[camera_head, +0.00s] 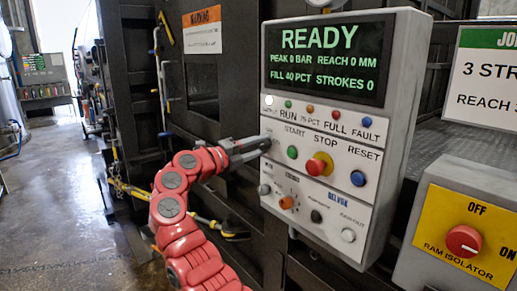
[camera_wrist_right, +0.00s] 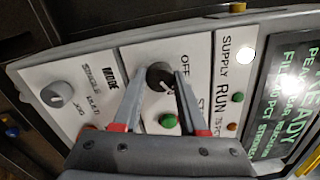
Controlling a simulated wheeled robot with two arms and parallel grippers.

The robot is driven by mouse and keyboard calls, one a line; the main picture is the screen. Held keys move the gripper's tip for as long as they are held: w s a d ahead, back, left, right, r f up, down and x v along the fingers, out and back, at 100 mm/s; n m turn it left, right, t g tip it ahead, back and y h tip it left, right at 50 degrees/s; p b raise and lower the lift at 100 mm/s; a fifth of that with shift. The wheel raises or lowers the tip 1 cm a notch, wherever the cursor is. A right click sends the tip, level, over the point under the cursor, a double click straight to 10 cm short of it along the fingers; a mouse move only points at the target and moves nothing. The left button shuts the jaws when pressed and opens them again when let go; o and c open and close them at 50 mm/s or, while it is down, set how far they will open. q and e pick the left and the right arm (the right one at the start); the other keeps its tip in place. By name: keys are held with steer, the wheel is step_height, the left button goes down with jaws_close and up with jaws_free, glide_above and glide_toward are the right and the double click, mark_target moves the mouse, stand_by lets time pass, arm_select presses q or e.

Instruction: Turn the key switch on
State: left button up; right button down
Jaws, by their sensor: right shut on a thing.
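The control panel (camera_head: 397,130) is a pale box with a lit screen (camera_head: 325,58) reading READY, fill 40 pct, strokes 0. The key switch (camera_wrist_right: 160,74) is a dark round knob beside the word OFF in the right wrist view. My right gripper (camera_head: 266,143) reaches the panel's left edge, left of the green START button (camera_head: 292,152). In the right wrist view, its fingertips (camera_wrist_right: 162,82) lie on both sides of the key switch, shut on it. My left gripper is not in view.
The red STOP button (camera_head: 318,165) and blue RESET button (camera_head: 357,178) sit right of START. A grey mode knob (camera_wrist_right: 59,94) and other controls are below. A yellow RAM ISOLATOR box (camera_head: 435,215) with a red knob stands at right. Open floor (camera_head: 60,215) lies left.

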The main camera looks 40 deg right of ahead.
steer(key=shift+f, duration=0.15)
stand_by(0.3)
steer(key=shift+c, duration=2.2)
jaws_free()
steer(key=shift+a, duration=0.15)
steer(key=shift+a, duration=0.3)
steer(key=s+a+b, duration=0.1)
steer(key=a+b, duration=0.3)
steer(key=a, duration=1.2)
steer(key=shift+s+a+f, duration=0.2)
steer(key=shift+s+a, duration=0.05)
steer(key=shift+s, duration=0.1)
